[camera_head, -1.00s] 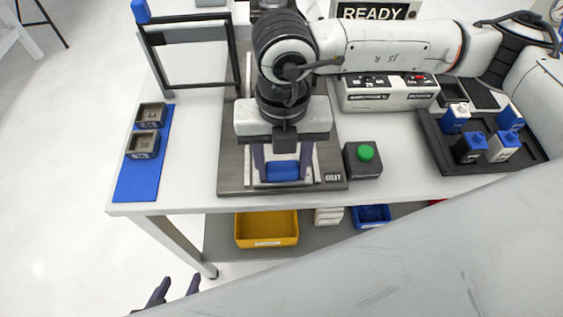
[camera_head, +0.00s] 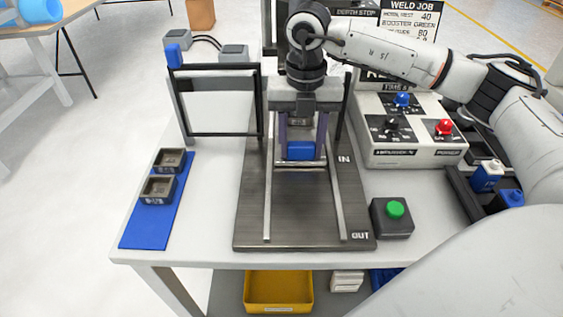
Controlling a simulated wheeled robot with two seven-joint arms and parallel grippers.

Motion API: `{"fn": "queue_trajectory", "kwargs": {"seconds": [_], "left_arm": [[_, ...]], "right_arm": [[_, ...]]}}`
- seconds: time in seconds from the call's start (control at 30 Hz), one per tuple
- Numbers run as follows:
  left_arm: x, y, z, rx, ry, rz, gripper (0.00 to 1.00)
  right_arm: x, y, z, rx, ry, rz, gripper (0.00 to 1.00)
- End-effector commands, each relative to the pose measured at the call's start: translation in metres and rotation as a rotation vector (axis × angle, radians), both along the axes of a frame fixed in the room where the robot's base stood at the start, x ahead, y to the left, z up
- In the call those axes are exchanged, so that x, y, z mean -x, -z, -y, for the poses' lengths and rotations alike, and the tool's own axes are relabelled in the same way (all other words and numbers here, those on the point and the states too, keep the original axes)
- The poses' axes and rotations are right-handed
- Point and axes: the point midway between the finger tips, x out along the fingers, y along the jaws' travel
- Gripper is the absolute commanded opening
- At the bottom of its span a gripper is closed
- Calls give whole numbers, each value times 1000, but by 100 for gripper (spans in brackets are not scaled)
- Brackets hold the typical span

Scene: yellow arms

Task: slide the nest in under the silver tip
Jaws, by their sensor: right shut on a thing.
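My right gripper (camera_head: 302,155) points down over the dark base plate (camera_head: 300,230), with its two purple fingers either side of a blue block (camera_head: 300,151). The block seems to be the grip of the nest, and the fingers are shut on it. It sits between two silver rails (camera_head: 335,205), level with the "IN" mark. The rails' front stretch, near "OUT", is bare. Something grey shows between the fingers behind the block; I cannot tell what it is. The silver tip is hidden behind my wrist and gripper. My left gripper is not in view.
A black-framed screen (camera_head: 212,135) stands left of the plate. A blue mat (camera_head: 155,228) holds two dark cups. Right are a green button box (camera_head: 393,217) and a control box (camera_head: 410,158) with blue, black and red knobs. A yellow bin (camera_head: 278,292) sits below.

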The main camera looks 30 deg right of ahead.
Motion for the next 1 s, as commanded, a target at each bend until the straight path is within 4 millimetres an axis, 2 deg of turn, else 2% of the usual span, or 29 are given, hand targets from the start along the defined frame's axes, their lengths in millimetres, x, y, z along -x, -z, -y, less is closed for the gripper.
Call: {"fn": "queue_trajectory", "kwargs": {"seconds": [0.03, 0.2, 0.53, 0.57, 0.67, 1.0], "left_arm": [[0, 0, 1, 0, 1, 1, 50], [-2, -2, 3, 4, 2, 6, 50], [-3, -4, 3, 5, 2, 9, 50], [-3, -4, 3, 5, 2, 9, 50], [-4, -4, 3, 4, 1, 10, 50], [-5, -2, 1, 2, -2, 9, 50]], "right_arm": [[-2, 0, 7, 1, 13, 5, 7], [-5, -1, 16, 2, 22, 6, 7], [-7, -2, 17, 3, 23, 10, 7], [-7, -2, 17, 3, 24, 10, 48], [-6, -2, 17, 2, 23, 8, 65], [-5, -3, 15, 0, 20, 4, 66]]}}
